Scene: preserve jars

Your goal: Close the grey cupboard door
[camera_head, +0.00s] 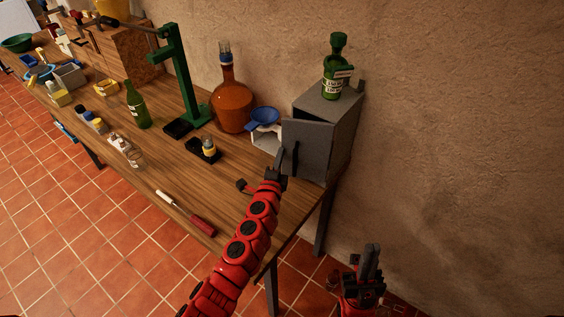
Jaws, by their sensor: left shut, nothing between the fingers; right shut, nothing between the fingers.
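The grey cupboard (341,125) stands at the right end of the wooden table, against the wall. Its grey door (309,146) shows as a flat panel with a dark upright handle on its left part. The door appears to stand at least partly open, but its exact angle is hard to tell. My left gripper (280,158) is shut and empty, just left of the door and its handle. I cannot tell whether it touches the door. My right gripper (371,260) is shut and empty, low beside the table's right end, pointing up.
A green bottle (337,75) stands on the cupboard. A blue funnel (265,115) over a white object is left of the door. The table's front right is mostly clear.

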